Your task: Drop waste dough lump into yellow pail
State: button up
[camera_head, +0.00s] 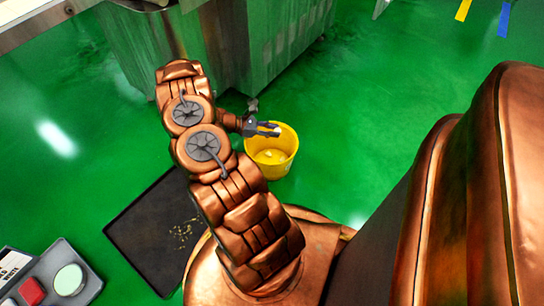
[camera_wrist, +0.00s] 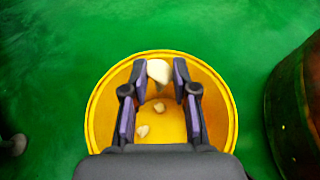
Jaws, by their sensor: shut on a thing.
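The yellow pail (camera_head: 283,164) stands on the green floor beside a metal machine. In the wrist view its round rim (camera_wrist: 232,112) surrounds my gripper (camera_wrist: 159,82). My gripper (camera_head: 270,129) is over the pail, its fingers shut on a pale dough lump (camera_wrist: 159,71) at their tips. Small pale lumps (camera_wrist: 143,131) lie on the pail's floor below. How high the lump is above the pail's floor I cannot tell.
A metal machine cabinet (camera_head: 285,40) stands behind the pail. A dark mat (camera_head: 150,235) with crumbs lies on the floor at the lower left. A grey control box (camera_head: 52,275) with red and green buttons is in the corner. Green floor right of the pail is clear.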

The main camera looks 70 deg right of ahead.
jog(key=o, duration=0.9)
jog(key=shift+c, duration=0.2)
jog(key=v, duration=1.2)
jog(key=shift+w, duration=0.1)
